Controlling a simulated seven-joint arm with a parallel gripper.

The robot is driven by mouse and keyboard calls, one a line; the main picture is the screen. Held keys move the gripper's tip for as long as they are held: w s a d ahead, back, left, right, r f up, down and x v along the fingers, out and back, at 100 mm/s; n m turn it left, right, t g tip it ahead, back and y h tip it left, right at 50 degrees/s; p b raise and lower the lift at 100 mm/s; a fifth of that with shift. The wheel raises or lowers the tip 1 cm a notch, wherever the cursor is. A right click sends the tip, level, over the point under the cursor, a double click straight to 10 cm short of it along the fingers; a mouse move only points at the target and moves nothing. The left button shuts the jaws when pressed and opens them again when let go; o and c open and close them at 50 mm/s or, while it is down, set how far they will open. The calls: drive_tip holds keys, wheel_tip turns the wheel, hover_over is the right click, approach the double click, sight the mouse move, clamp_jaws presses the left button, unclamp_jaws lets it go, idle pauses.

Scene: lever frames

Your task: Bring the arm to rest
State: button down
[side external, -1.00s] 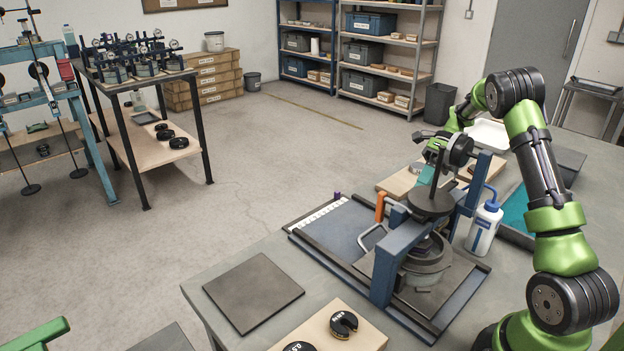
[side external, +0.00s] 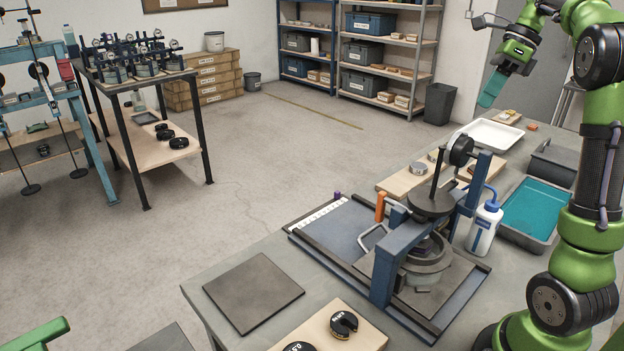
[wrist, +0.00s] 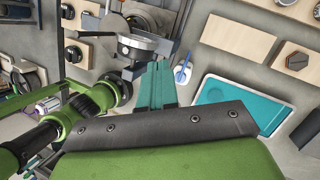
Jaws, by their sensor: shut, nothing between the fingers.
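My gripper (side external: 489,99) is raised high at the upper right in the side external view, well above the bench and clear of everything on it. Its teal fingers are together with nothing between them. In the wrist view the shut fingers (wrist: 157,86) point down towards the bench. The blue lever frame (side external: 392,245), with its orange-handled arm and round black weight (side external: 431,201), stands on the bench below and to the left of my gripper, apart from it.
A white wash bottle (side external: 484,228) stands beside the frame. A grey tray with teal liquid (side external: 531,211) and a white tray (side external: 489,133) lie on the right. Slotted weights (side external: 343,323) sit on a board at the front. The air around my gripper is free.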

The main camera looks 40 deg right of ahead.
drive_tip(key=s+a+r+n+t+h, duration=0.25)
drive_tip(key=s+r+n, duration=0.25)
drive_tip(key=s+r, duration=0.45)
drive_tip(key=w+a+f+n+t, duration=0.1)
drive_tip(key=w+a+f+n, duration=0.2)
drive_tip(key=a+f+n, duration=0.7)
drive_tip(key=w+a+f+n+t, duration=0.1)
drive_tip(key=w+a+f+n, duration=0.2)
drive_tip(key=a+f+n, duration=0.7)
drive_tip(key=a+n, duration=0.2)
drive_tip(key=a, duration=0.4)
drive_tip(key=shift+f+y, duration=0.1)
drive_tip(key=shift+y, duration=0.15)
